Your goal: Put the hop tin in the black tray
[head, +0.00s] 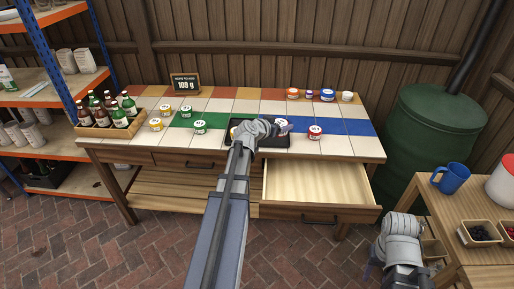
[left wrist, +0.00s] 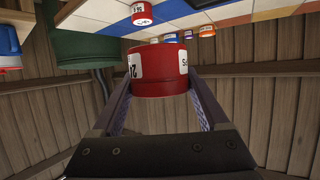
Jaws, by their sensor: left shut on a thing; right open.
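My left gripper (left wrist: 158,90) is shut on a red tin (left wrist: 160,76) with a white label, seen close in the left wrist view. In the head view the left gripper (head: 276,127) is over the black tray (head: 273,144), and my arm hides part of the tray and most of the held tin. The printing on the held tin is too partial to tell its kind. My right gripper (head: 378,262) is open, low at the right, beside the side table.
Several tins stand left of the tray, among them a green tin (head: 200,127); more line the back, including a blue tin (head: 327,95). A bottle crate (head: 106,128) is at left. An empty drawer (head: 318,184) stands open below. A sign (head: 185,84) reads 109 g.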

